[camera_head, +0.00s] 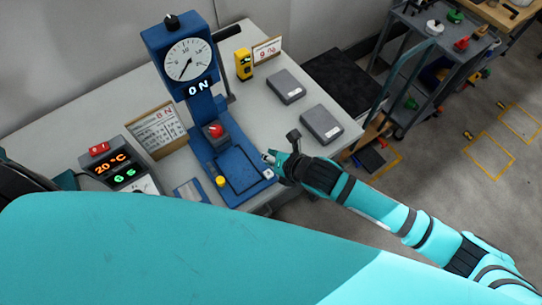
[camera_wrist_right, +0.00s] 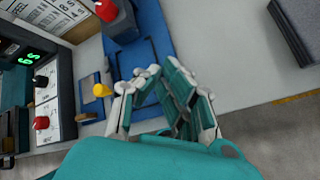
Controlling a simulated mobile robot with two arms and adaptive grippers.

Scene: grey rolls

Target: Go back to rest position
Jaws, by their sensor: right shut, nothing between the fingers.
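My right gripper (camera_head: 272,157) is at the front right corner of the blue press base (camera_head: 225,148), its arm coming in from the right. It is shut and holds nothing; in the right wrist view its fingertips (camera_wrist_right: 160,75) come together over the blue base (camera_wrist_right: 152,20). I cannot tell whether it touches the base. My left gripper does not show in either view. The blue press has a round dial (camera_head: 187,60), an "ON" display, a red knob (camera_head: 214,130) and a yellow button (camera_head: 221,181).
A control box (camera_head: 118,165) reading 20 °C stands left of the press. Two grey boxes, one farther back (camera_head: 286,87) and one nearer (camera_head: 322,124), lie to its right. A yellow device (camera_head: 243,64) stands behind. A loaded cart (camera_head: 425,75) stands beyond the table; open floor lies right.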

